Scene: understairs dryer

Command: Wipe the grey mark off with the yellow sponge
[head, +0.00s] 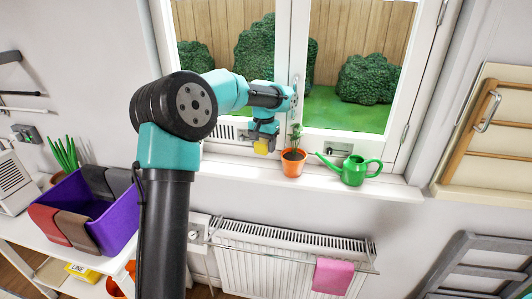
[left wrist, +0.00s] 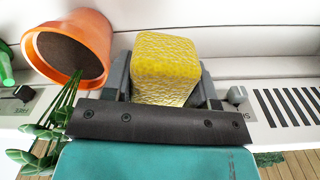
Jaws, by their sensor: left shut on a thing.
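My left gripper (head: 262,142) is in front of the window, above the sill and to the left of the potted plant. It is shut on the yellow sponge (head: 261,148), which hangs below the fingers. In the left wrist view the sponge (left wrist: 166,66) sits squarely between the two dark fingers. I cannot tell whether the sponge touches the sill or the wall. I cannot make out the grey mark in either view. My right gripper is not in view.
A potted plant in an orange pot (head: 292,163) stands just right of the sponge, and a green watering can (head: 355,170) is further right on the sill (head: 390,190). Below are a radiator (head: 260,272) and pink cloth (head: 332,275). A purple bin (head: 95,200) stands left.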

